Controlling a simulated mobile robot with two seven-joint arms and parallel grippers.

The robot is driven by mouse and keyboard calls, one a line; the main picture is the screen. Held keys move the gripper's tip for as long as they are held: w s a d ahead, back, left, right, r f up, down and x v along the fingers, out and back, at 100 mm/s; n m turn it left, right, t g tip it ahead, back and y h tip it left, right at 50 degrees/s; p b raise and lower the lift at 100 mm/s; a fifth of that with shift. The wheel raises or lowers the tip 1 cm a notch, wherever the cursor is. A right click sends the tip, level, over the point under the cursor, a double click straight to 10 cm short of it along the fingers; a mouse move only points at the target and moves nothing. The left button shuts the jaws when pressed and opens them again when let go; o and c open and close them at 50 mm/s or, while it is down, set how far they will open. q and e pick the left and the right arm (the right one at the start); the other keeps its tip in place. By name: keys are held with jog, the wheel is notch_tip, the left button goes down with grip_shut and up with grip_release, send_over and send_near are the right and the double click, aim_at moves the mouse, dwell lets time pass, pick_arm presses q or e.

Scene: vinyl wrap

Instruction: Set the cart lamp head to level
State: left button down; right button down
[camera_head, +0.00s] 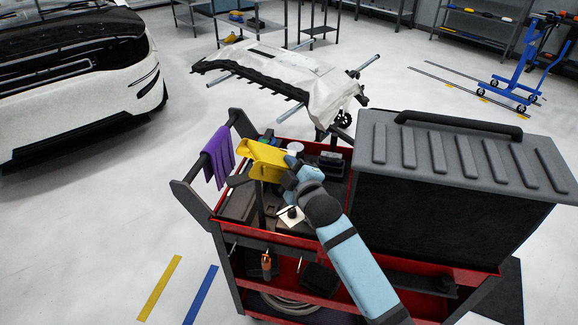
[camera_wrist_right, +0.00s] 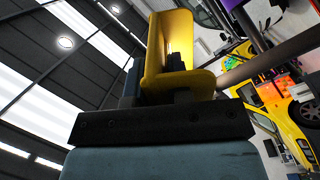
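The cart lamp head (camera_head: 262,160) is a yellow, angular shade on a dark post (camera_head: 261,204) above the red cart's top tray. It looks slanted in the head view, and its exact angle is hard to judge. My right gripper (camera_head: 291,172) reaches it from the lower right, at its right end. In the right wrist view, the yellow lamp head (camera_wrist_right: 176,58) stands between the fingers of my right gripper (camera_wrist_right: 160,82), which look closed on its edge. A warm glow shows on its inner face. My left gripper is in neither view.
The red cart (camera_head: 338,268) carries a large black box with a grey ribbed lid (camera_head: 455,150) on its right. A purple cloth (camera_head: 218,156) hangs on the left handle. Small items crowd the tray. A white panel on a stand (camera_head: 285,75) is behind; a car (camera_head: 75,75) is left.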

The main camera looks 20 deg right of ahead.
jog(key=shift+r, duration=0.15)
jog(key=shift+d+r+n+p, duration=0.35)
jog(key=shift+r+n+p, duration=0.3)
jog(key=shift+p, duration=0.5)
jog(key=n+p, duration=0.1)
jog(key=r+n+p, duration=0.1)
jog(key=shift+w+d+r+p, duration=0.1)
jog(key=shift+d+r+p, duration=0.1)
jog(key=shift+d+p, duration=0.15)
jog(key=shift+d+r+n+p, duration=0.1)
jog(key=shift+r+n+p, duration=0.5)
jog(key=shift+n+p, duration=0.35)
jog(key=shift+d+r+n+p, duration=0.1)
jog(key=shift+r+n+p, duration=0.55)
jog(key=shift+n, duration=0.35)
jog(key=shift+f, duration=0.1)
jog(key=c, duration=1.2)
grip_release()
